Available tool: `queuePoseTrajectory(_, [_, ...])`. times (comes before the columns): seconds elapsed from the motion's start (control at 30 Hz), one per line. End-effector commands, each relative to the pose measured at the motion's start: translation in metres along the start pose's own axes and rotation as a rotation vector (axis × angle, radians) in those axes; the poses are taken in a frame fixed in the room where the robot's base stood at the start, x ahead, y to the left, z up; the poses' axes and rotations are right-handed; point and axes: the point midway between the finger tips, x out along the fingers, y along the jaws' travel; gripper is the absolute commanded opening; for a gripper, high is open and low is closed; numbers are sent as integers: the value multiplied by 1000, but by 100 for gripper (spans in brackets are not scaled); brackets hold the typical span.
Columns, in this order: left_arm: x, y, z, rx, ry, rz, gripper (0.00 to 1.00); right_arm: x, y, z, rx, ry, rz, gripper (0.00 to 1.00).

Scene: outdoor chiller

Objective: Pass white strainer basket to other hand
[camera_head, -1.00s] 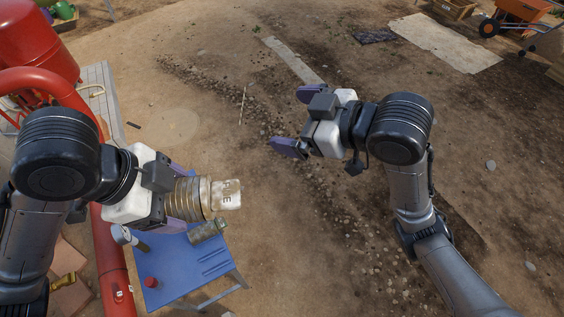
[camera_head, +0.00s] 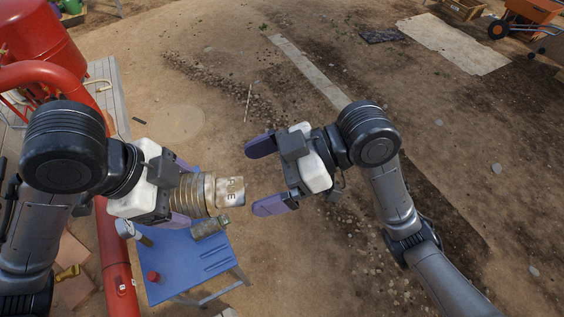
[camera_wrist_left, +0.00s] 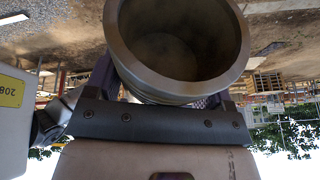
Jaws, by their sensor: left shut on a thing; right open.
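The strainer basket (camera_head: 230,191) is a ribbed, brassy-grey cylinder with a whitish, lettered end pointing right. My left gripper (camera_head: 190,192) is shut on its ribbed part and holds it sideways above the blue table. In the left wrist view the basket (camera_wrist_left: 170,58) shows a round, hollow open mouth between the fingers. My right gripper (camera_head: 257,179) is open and empty, to the right of the basket. Its two purple fingers point left toward the whitish end, one above and one below its level, with a visible gap between them and the basket.
A blue folding table (camera_head: 190,266) stands below, with a red-capped item (camera_head: 153,277), a greenish cylinder (camera_head: 210,227) and a white-topped bottle (camera_head: 127,229) on it. A red tank and pipe (camera_head: 112,250) stand at the left. Open dirt ground lies to the right.

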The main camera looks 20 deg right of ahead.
Motion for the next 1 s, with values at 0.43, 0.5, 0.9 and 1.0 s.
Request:
queuePoseTrajectory(0.43, [0,0,0,0,0,-1,46,65,0,0,1,0,-1,100])
queuePoseTrajectory(0.5, [0,0,0,0,0,-1,46,71,0,0,1,0,-1,100])
queuePoseTrajectory(0.9, [0,0,-2,5,6,-1,46,82,-1,0,-1,-1,-3,100])
queuePoseTrajectory(1.0, [0,0,-3,6,7,-1,46,82,-2,0,-1,-1,-4,100])
